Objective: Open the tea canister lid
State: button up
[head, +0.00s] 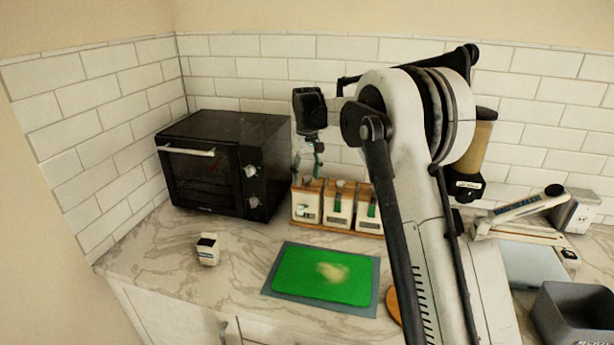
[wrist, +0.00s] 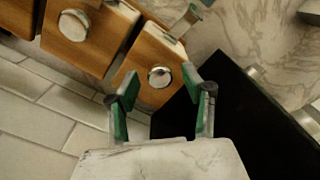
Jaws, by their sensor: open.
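Three canisters with wooden lids and round metal knobs stand in a row; I cannot read which is the tea one. The leftmost canister (head: 306,207) is beside the oven. The middle canister (head: 339,208) and right canister (head: 369,213) follow. My gripper (head: 317,160) is above the leftmost canister, pointing down. In the wrist view my gripper (wrist: 162,93) is open with green-padded fingers. The nearest wooden lid (wrist: 140,92) lies beyond the fingertips, its knob (wrist: 160,77) between them in the picture. The gripper holds nothing, and the lid looks closed.
A black toaster oven (head: 215,160) stands close left of the canisters. The tiled wall is behind. A green cutting board (head: 300,285) and a small carton (head: 208,249) are in front. A coffee dispenser (head: 473,150) and a grey bin (head: 570,310) are at right.

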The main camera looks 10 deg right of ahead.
jog(key=shift+f, duration=0.15)
jog(key=shift+c, duration=0.3)
grip_shut()
